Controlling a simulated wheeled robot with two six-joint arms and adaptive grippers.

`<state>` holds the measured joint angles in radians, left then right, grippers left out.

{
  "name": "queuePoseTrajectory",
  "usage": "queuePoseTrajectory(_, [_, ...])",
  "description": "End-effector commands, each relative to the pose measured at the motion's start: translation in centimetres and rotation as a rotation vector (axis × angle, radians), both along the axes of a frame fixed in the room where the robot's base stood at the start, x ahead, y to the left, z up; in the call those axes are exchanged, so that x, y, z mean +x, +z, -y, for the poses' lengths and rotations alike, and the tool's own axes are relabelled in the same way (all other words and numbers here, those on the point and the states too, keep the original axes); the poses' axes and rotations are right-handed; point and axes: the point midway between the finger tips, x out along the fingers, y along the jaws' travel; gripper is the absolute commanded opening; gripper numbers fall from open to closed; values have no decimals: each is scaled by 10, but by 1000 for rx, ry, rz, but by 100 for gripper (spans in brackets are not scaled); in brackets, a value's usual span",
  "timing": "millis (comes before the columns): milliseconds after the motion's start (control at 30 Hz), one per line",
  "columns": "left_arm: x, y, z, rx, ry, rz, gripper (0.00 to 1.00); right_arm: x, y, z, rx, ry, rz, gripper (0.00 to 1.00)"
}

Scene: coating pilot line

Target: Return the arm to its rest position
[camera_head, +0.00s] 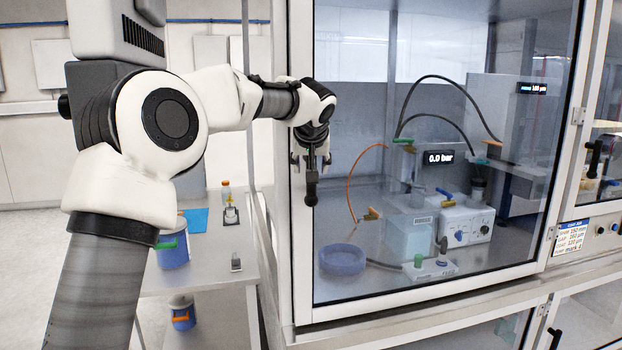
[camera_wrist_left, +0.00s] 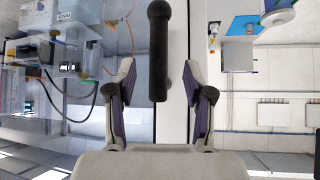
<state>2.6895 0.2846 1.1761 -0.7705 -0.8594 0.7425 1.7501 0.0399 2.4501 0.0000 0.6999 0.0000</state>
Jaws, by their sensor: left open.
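My left arm comes in from the left in the head view and ends at the frame of the glass cabinet. My left gripper (camera_head: 311,160) points toward the cabinet's black door handle (camera_head: 312,190). In the left wrist view the gripper (camera_wrist_left: 159,68) has its two fingers spread apart. The dark handle (camera_wrist_left: 158,40) lies between them, with gaps on both sides. The cabinet door (camera_head: 300,235) looks closed. My right gripper is not in view.
Behind the glass are a blue round dish (camera_head: 342,260), a pressure display (camera_head: 439,157), a white control box (camera_head: 466,222) and hoses. A side bench (camera_head: 205,275) at left holds a blue container (camera_head: 173,250), a blue sheet (camera_head: 196,220) and small bottles.

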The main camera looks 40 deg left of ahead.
Motion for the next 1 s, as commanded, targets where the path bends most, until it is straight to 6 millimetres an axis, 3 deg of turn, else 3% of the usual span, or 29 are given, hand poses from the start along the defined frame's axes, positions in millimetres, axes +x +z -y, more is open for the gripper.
queuePoseTrajectory(200, [-16,20,12,1,-1,0,52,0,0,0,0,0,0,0])
queuePoseTrajectory(767, [-15,15,13,0,0,-9,52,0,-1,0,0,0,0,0])
queuePoseTrajectory(867, [-6,-18,14,3,-2,-61,52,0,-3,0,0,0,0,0])
queuePoseTrajectory(967, [8,-86,22,17,-11,-173,52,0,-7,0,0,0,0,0])
queuePoseTrajectory(1000, [9,-121,28,22,-19,-236,52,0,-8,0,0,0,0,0])
